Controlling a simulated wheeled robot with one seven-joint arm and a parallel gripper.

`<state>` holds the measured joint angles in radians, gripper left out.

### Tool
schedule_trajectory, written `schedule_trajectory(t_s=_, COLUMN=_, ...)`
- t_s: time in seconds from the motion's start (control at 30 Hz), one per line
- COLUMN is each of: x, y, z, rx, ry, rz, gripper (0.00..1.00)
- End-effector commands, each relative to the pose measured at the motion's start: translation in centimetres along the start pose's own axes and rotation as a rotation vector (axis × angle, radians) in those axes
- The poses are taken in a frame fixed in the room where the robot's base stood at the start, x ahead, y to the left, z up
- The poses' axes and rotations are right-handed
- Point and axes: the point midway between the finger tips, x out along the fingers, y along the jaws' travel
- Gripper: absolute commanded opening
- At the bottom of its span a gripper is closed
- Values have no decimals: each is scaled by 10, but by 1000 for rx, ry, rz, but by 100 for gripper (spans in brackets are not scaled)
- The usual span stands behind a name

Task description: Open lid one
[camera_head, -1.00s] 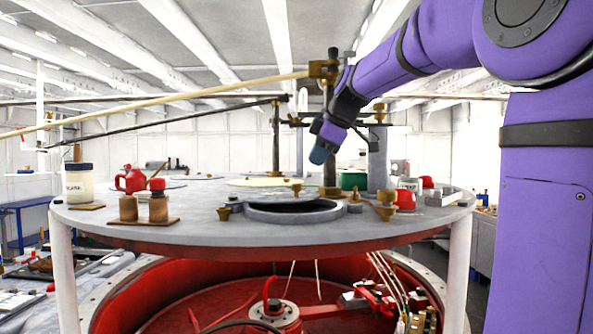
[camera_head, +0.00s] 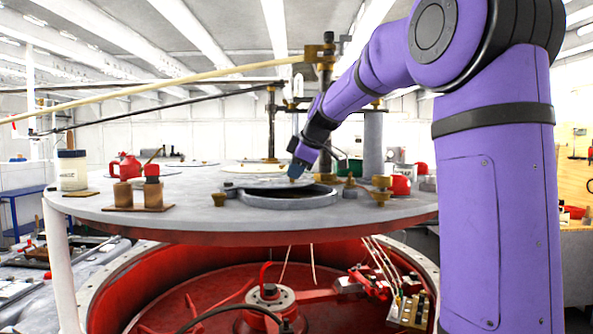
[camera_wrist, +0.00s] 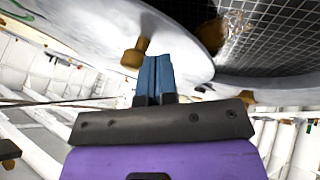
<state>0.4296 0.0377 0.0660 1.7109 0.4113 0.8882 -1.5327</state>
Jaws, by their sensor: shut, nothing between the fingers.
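A round raised hatch ring (camera_head: 250,196) with a dark opening sits near the front of the grey round deck. A flat grey disc-shaped lid (camera_head: 262,184) lies at its back left edge, leaving the opening in front uncovered. My gripper (camera_head: 297,172) points down over the right part of this lid. In the wrist view, my blue fingers (camera_wrist: 155,72) are shut and empty. They lie right beside a brass knob (camera_wrist: 135,52) and over the pale lid edge; contact cannot be told. A dark gridded area (camera_wrist: 270,35) shows past the edge. No lid number is readable.
Brass fittings (camera_head: 381,190) stand right of the ring. A dark post (camera_head: 325,105) with long rods rises behind my gripper.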

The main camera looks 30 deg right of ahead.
Motion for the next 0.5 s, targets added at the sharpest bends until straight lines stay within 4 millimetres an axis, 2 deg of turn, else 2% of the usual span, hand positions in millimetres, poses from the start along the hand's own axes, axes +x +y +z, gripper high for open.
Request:
schedule_trajectory(t_s=0.33, x=0, y=1, z=0, rx=-4, ry=2, rz=-2, gripper=0)
schedule_trajectory(t_s=0.5, x=8, y=14, z=-2, rx=-62, ry=32, rz=-34, gripper=0)
